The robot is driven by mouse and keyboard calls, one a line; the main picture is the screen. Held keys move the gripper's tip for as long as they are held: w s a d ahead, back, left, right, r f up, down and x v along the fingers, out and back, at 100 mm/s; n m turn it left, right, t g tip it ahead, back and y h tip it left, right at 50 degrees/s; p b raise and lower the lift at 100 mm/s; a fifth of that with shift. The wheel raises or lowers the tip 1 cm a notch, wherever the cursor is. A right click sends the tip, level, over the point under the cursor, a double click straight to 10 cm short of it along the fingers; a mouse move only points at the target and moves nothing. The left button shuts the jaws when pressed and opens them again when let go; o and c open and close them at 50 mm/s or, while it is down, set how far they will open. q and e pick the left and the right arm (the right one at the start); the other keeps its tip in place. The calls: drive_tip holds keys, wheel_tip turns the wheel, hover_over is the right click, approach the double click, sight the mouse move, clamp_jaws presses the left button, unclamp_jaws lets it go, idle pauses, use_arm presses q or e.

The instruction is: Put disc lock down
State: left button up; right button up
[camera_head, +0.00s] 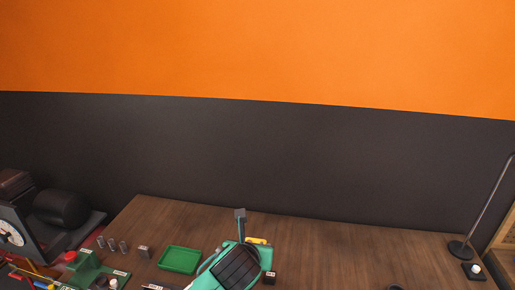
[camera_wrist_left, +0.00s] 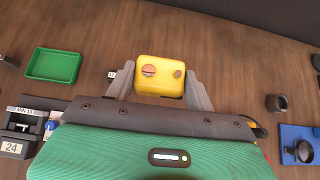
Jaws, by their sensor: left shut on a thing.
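The yellow disc lock (camera_wrist_left: 160,76), a rounded block with two brownish round spots on its face, sits between the two grey fingers of my left gripper (camera_wrist_left: 160,88) in the left wrist view. The gripper is shut on it. In the head view my left gripper (camera_head: 247,229) is over the wooden bench (camera_head: 340,252), and a bit of the yellow lock (camera_head: 257,240) shows beside a grey finger. I cannot tell whether the lock touches the bench. My right gripper is not in view.
A green tray (camera_head: 180,260) lies left of the gripper. Several small grey cylinders (camera_head: 112,245) stand farther left. A lamp (camera_head: 460,249) stands at the right. The left wrist view shows a dark ring-like part (camera_wrist_left: 277,103) and a blue item (camera_wrist_left: 299,145). The bench's back middle is clear.

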use_arm(q)
drive_tip(key=s+a+f+n+y+b, duration=0.1)
drive_tip(key=a+f, duration=0.1)
drive_tip(key=a, duration=0.8)
drive_tip(key=s+a+f+n+y+b, duration=0.1)
drive_tip(key=s+a+f+b, duration=0.1)
drive_tip(key=a, duration=0.8)
drive_tip(key=shift+a+f+b, duration=0.2)
drive_tip(key=shift+f+b, duration=0.1)
